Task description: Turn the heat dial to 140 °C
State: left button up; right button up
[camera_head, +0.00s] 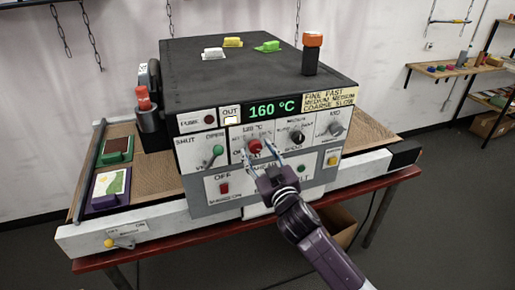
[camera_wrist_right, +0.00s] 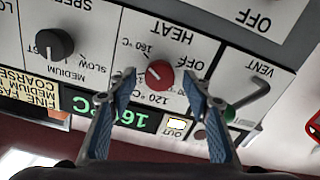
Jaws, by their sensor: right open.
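The red heat dial (camera_head: 254,147) is on the front panel of the dark-topped machine (camera_head: 215,75). The green display (camera_head: 271,108) above it reads 160 °C. My right gripper (camera_head: 259,157) is open in front of the dial. In the right wrist view the panel is upside down; the dial (camera_wrist_right: 160,74) lies between the two spread fingertips (camera_wrist_right: 159,80), with a visible gap on each side. The printed 160 °C and 120 °C marks show near the dial; the dial's exact pointing is hard to read. My left gripper is in neither view.
The black speed knob (camera_head: 297,137) is right of the heat dial, with another knob (camera_head: 335,128) beyond. The green-tipped vent lever (camera_head: 217,151) is to its left. A red switch (camera_head: 224,187) sits below. Small coloured blocks (camera_head: 233,42) lie on top of the machine.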

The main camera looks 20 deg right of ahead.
jog(key=shift+w, duration=0.3)
jog(key=shift+c, duration=0.5)
jog(key=c, duration=1)
jog(key=shift+c, duration=0.3)
jog(key=shift+n, duration=0.3)
jog(key=n+p, duration=0.2)
jog(key=n, duration=0.3)
jog(key=shift+r, duration=0.1)
jog(key=n+p, duration=0.1)
jog(key=n, duration=0.5)
jog(key=shift+a, duration=0.1)
